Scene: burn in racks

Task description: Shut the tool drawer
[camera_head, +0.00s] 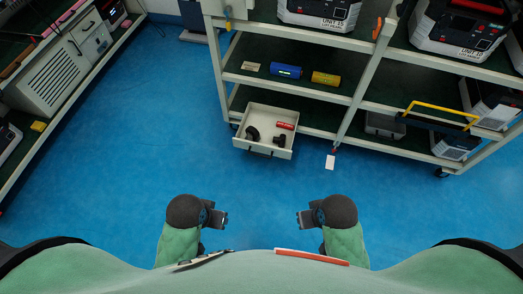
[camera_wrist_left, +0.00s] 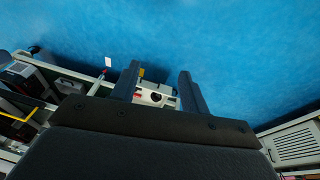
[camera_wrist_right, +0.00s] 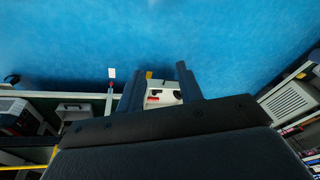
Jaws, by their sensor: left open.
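The tool drawer (camera_head: 285,153) is a light grey box pulled out from the lower part of the rack, with a dark handle on its front. A red item (camera_head: 285,125) and dark curved pieces lie inside it. My left gripper (camera_head: 224,219) and right gripper (camera_head: 300,219) hang in front of my body, well apart from the drawer and empty. In the left wrist view, the left fingers (camera_wrist_left: 157,88) stand apart, with the drawer partly visible far off between them. The right wrist view shows the right fingers (camera_wrist_right: 161,90) apart in the same way.
The rack (camera_head: 345,122) carries test units above, with a blue item (camera_head: 286,71) and a yellow item (camera_head: 326,78) on its middle shelf. A white tag (camera_head: 330,162) hangs right of the drawer. Another bench (camera_head: 60,90) stands at left. Blue floor (camera_head: 150,150) between is clear.

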